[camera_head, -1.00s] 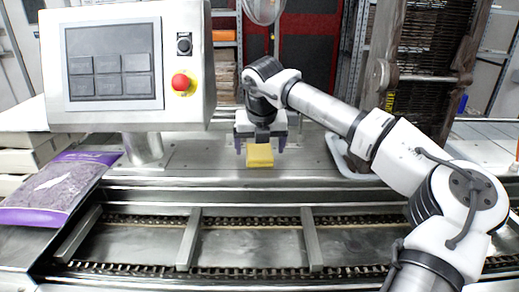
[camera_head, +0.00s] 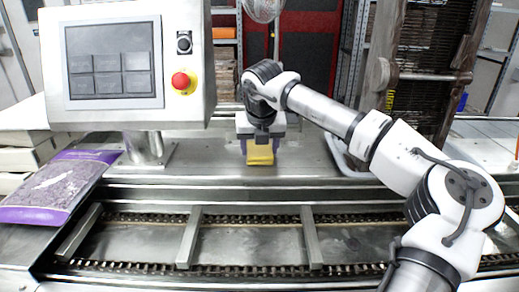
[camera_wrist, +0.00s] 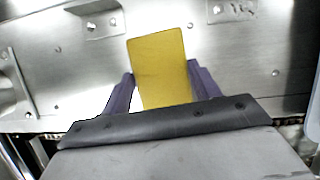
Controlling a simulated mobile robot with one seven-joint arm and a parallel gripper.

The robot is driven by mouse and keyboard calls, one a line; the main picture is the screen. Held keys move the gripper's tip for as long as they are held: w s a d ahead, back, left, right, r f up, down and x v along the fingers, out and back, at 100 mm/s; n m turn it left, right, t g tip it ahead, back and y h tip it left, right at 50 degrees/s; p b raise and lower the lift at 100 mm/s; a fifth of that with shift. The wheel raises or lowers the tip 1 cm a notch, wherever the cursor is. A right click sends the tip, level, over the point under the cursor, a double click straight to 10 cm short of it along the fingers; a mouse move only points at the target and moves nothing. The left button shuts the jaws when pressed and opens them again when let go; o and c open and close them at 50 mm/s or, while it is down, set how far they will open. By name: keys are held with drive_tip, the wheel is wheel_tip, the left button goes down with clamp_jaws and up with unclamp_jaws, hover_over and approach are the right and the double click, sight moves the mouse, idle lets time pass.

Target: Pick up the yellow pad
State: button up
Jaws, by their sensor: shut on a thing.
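The yellow pad (camera_head: 260,155) is a small flat block at the metal ledge behind the conveyor, in the middle of the head view. My gripper (camera_head: 261,147) comes down over it from above and is shut on it, with one purple finger at each side. In the wrist view the yellow pad (camera_wrist: 160,68) stands out between the two purple fingers of my gripper (camera_wrist: 160,88). I cannot tell whether the pad touches the metal surface beneath it.
A control panel (camera_head: 112,60) with a red button (camera_head: 181,81) stands on the left. A purple bag (camera_head: 58,185) lies at the left edge. The chain conveyor (camera_head: 240,245) with metal crossbars runs along the front. A rack (camera_head: 425,60) stands behind on the right.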

sight(260, 150)
wheel_tip(260, 150, up, 20)
drive_tip(key=b, duration=0.1)
idle(0.4)
drive_tip(key=o, duration=0.4)
drive_tip(key=c, duration=0.3)
wheel_tip(260, 150, down, 2)
drive_tip(key=shift+f+b, duration=0.25)
drive_tip(key=shift+b, duration=0.95)
